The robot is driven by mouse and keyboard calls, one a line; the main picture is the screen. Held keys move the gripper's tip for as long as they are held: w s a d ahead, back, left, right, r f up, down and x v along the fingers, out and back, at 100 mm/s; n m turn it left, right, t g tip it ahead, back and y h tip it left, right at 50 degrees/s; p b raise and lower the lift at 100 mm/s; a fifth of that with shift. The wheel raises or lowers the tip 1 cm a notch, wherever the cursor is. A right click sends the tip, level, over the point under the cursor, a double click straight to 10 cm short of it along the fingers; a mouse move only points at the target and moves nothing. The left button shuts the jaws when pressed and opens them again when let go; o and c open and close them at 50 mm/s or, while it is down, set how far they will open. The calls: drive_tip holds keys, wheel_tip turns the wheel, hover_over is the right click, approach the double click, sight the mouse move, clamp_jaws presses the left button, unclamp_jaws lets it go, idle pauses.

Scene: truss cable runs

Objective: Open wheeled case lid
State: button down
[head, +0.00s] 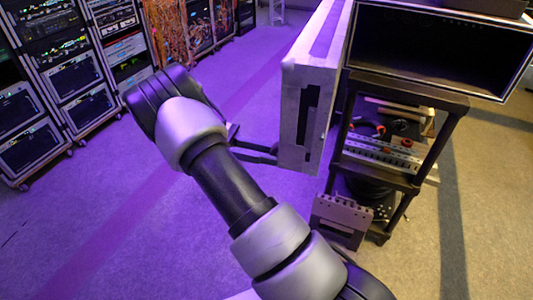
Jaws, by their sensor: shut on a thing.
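The case (438,52) stands at the upper right, its dark interior facing me within a black and metal frame. Its lid (306,102), a thick pale grey panel with a dark slot, stands out from the case's left side, at an angle to the opening. My gripper (272,156) is at the lid's lower left edge, its dark fingers shut on the lid. The exact grip is small and partly hidden behind my wrist. No wheels of the case can be made out.
A black open rack (455,106) under the case holds tools and metal parts. A grey perforated box (341,217) stands at its foot. Equipment racks (72,70) line the back left. The purple-lit floor (90,215) at left is clear.

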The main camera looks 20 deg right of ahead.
drive_tip(key=c, duration=1.5)
unclamp_jaws()
drive_tip(key=shift+c, duration=0.2)
drive_tip(key=p+v, duration=0.1)
drive_tip(key=v, duration=0.6)
drive_tip(key=shift+w+a+p, duration=0.15)
drive_tip(key=shift+a+p, duration=0.05)
drive_tip(key=shift+p, duration=0.2)
